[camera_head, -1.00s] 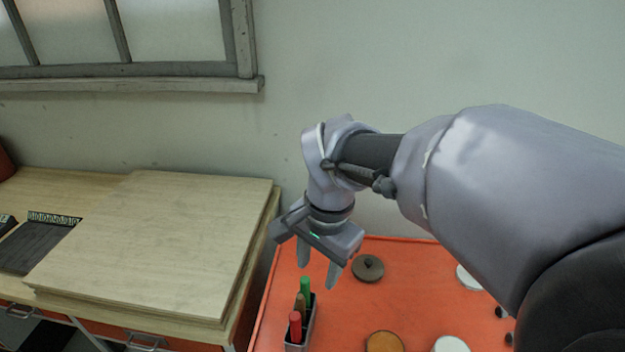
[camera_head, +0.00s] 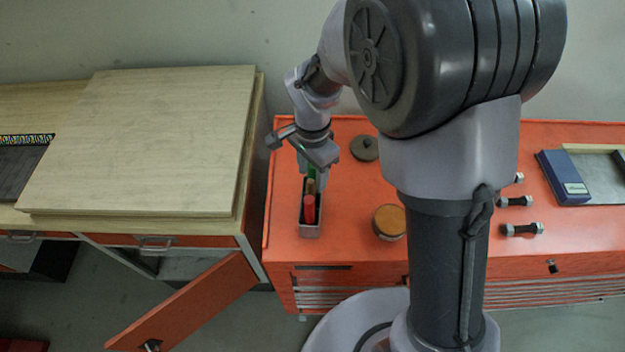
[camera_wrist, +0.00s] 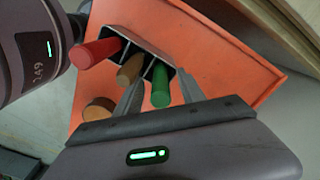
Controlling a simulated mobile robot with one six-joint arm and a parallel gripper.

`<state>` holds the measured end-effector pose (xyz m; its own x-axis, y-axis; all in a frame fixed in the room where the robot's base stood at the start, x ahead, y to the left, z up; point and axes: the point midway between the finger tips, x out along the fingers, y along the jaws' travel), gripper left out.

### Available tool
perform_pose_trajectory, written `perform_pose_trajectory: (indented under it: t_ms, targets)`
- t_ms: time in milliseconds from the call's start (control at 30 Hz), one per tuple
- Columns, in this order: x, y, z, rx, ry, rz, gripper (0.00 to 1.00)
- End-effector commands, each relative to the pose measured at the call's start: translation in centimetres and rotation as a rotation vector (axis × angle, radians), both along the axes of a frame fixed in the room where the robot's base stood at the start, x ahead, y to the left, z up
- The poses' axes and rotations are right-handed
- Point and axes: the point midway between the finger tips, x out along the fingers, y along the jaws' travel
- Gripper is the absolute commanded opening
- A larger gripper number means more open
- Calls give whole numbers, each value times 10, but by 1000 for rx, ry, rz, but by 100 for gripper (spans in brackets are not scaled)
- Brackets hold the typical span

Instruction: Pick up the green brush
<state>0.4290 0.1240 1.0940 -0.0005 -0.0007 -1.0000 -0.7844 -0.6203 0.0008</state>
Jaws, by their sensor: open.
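The green brush (camera_head: 311,172) stands upright in a narrow grey holder (camera_head: 311,232) at the left end of the orange cabinet top, behind a brown brush (camera_head: 311,187) and a red brush (camera_head: 309,209). In the wrist view, the green handle (camera_wrist: 160,86) shows between the two fingers of my gripper (camera_wrist: 157,84). The brown handle (camera_wrist: 129,70) and red handle (camera_wrist: 95,53) lie to its left, outside the fingers. In the head view, my gripper (camera_head: 314,172) is low over the holder's back end, fingers open around the green handle. Contact is not visible.
A dark round lid (camera_head: 364,148) and an orange-brown round piece (camera_head: 389,222) lie right of the holder. A wooden workbench (camera_head: 140,140) stands close on the left, its orange door (camera_head: 185,308) open. Dumbbell-shaped parts (camera_head: 521,229) and a blue box (camera_head: 563,178) are farther right.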

Motion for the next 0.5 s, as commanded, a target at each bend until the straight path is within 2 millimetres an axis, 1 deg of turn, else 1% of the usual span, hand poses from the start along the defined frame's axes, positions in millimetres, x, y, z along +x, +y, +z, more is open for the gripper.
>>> perform_pose_trajectory:
  t_ms: [33,100,300,467,500]
  targets:
    - [0,0,-9,0,1,0,47]
    - [0,0,-13,0,0,0,47]
    - [0,0,-13,1,-1,0,47]
    - [0,0,-13,1,-1,0,15]
    - [0,0,-13,1,-1,0,7]
